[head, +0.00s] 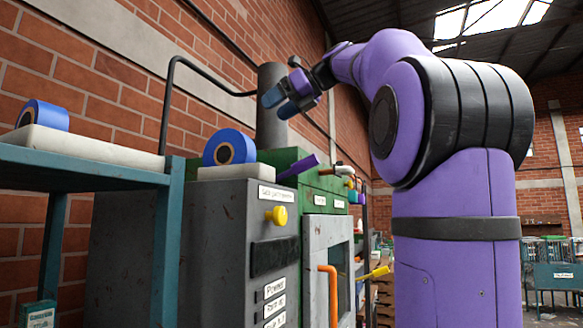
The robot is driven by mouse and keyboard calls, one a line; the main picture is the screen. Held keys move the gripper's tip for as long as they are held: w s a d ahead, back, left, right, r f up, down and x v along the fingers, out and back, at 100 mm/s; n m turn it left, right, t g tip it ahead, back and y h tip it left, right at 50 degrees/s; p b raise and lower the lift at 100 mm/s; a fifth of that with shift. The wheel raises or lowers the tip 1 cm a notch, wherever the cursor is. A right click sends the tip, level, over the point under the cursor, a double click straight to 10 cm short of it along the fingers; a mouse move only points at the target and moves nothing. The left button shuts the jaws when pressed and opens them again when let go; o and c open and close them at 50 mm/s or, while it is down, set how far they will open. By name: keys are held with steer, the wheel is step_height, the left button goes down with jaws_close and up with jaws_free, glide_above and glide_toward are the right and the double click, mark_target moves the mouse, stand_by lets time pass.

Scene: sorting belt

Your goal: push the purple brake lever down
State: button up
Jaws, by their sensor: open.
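The purple brake lever (299,168) is a short flat bar. It slants up to the right at the top of the machine, behind the upper edge of the grey cabinet and in front of a green housing. Its pivot end is not clear to me. My gripper (278,104) is above and slightly left of the lever in the picture, in front of a dark grey pipe. Its blue fingertips point down and left, and it is open and empty. A clear gap shows between the fingertips and the lever.
The grey cabinet (232,240) carries a blue roll (212,144) on a pale block and a yellow knob (277,216). An orange handle (332,290) and a yellow lever (376,272) stick out lower right. A teal shelf (100,168) stands at left. A dark vertical pipe (271,135) rises behind.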

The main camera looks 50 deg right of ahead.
steer(key=shift+c, duration=1.1)
steer(key=m, duration=0.2)
glide_toward(313, 161)
steer(key=shift+t, duration=0.4)
steer(key=x, duration=0.3)
steer(key=d+x, duration=0.1)
steer(key=x, duration=0.6)
steer(key=shift+w+d, duration=0.1)
steer(key=shift+w, duration=0.25)
steer(key=shift+c, duration=0.4)
steer(key=shift+f, duration=0.1)
jaws_close()
